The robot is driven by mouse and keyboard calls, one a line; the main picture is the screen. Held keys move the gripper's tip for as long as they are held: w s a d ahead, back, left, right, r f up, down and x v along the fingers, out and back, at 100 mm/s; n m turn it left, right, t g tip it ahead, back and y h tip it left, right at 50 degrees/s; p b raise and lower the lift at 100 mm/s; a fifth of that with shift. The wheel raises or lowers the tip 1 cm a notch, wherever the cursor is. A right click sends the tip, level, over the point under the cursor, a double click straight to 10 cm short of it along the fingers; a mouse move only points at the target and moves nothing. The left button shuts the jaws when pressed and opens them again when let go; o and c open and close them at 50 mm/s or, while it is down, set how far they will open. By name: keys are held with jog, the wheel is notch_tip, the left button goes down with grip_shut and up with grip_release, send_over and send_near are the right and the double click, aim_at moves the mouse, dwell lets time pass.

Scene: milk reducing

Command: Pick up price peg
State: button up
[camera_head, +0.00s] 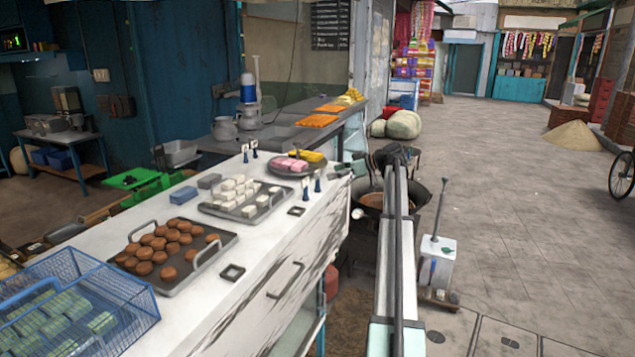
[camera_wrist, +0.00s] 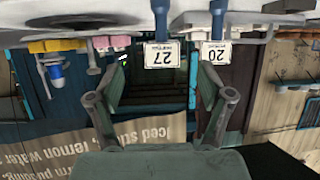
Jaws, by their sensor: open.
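A second peg with a card reading "20" (camera_wrist: 216,52) lines up with the right finger. Both pegs seem to be a pair near the counter's right edge in the head view, one left (camera_head: 305,191) and one right (camera_head: 317,184). My gripper (camera_wrist: 162,88) is open, with nothing between its fingers. In the head view it is partly hidden at the end of my arm, to the right of the pegs.
The white counter (camera_head: 262,246) holds a tray of brown sweets (camera_head: 190,274), a tray of white sweets (camera_head: 218,210) and a plate of pink and yellow sweets (camera_head: 284,170). Two more pegs (camera_head: 250,151) stand at the back. A dark pan (camera_head: 424,193) is beside my arm.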

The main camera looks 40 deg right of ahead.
aim_at(318, 175)
jog(key=shift+x, duration=1)
jog(key=shift+w+a+p, duration=0.25)
jog(key=shift+w+p, duration=0.05)
jog(key=shift+p, duration=0.3)
jog(key=p+x, duration=0.2)
jog(key=x, duration=0.2)
jog(key=shift+w+a, duration=0.2)
jog(key=c, duration=1.3)
